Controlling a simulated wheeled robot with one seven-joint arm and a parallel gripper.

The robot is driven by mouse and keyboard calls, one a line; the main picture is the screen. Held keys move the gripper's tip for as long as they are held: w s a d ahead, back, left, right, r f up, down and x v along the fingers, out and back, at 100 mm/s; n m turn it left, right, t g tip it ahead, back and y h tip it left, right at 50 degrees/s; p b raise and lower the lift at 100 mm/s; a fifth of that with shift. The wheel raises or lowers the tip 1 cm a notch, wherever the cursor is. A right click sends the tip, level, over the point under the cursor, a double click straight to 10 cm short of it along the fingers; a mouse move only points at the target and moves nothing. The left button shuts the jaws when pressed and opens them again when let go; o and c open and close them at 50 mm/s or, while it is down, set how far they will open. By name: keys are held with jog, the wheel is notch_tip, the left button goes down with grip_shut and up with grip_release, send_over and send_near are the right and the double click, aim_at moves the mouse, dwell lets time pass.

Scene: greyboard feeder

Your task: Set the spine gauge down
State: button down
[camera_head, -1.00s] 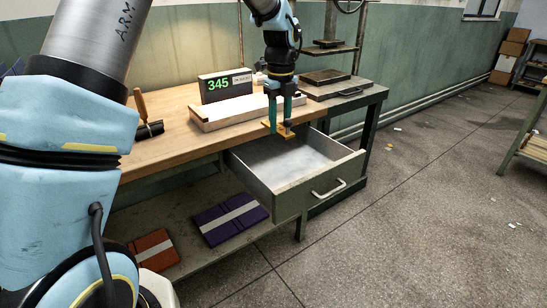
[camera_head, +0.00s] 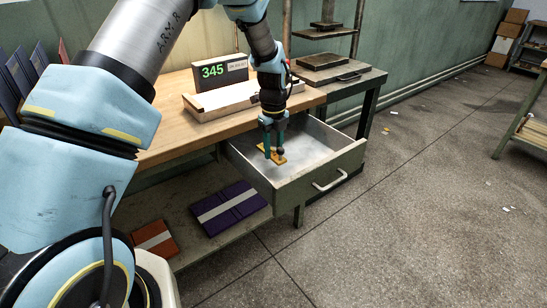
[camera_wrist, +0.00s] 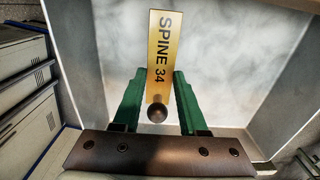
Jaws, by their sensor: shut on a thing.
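The spine gauge is a yellow-gold strip marked "SPINE 34" with a dark round knob; it shows in the wrist view (camera_wrist: 163,50) and the head view (camera_head: 272,153). My gripper (camera_head: 273,148) is shut on the spine gauge, its green fingers on either side of the knob in the wrist view (camera_wrist: 156,100). The gauge is inside the open drawer (camera_head: 335,172), over its pale floor. I cannot tell whether it touches the floor. The drawer looks otherwise empty.
The wooden workbench (camera_head: 172,112) carries a display reading 345 (camera_head: 221,72) and a long pale box (camera_head: 228,103). Purple (camera_head: 228,207) and orange (camera_head: 153,239) folders lie on the lower shelf. A metal stand (camera_head: 335,75) is at the right.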

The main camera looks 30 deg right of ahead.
aim_at(274, 154)
jog(key=shift+f, duration=1.95)
jog(key=shift+f, duration=0.1)
jog(key=shift+c, duration=2.2)
grip_release()
notch_tip(274, 154, up, 12)
jog(key=b, duration=0.1)
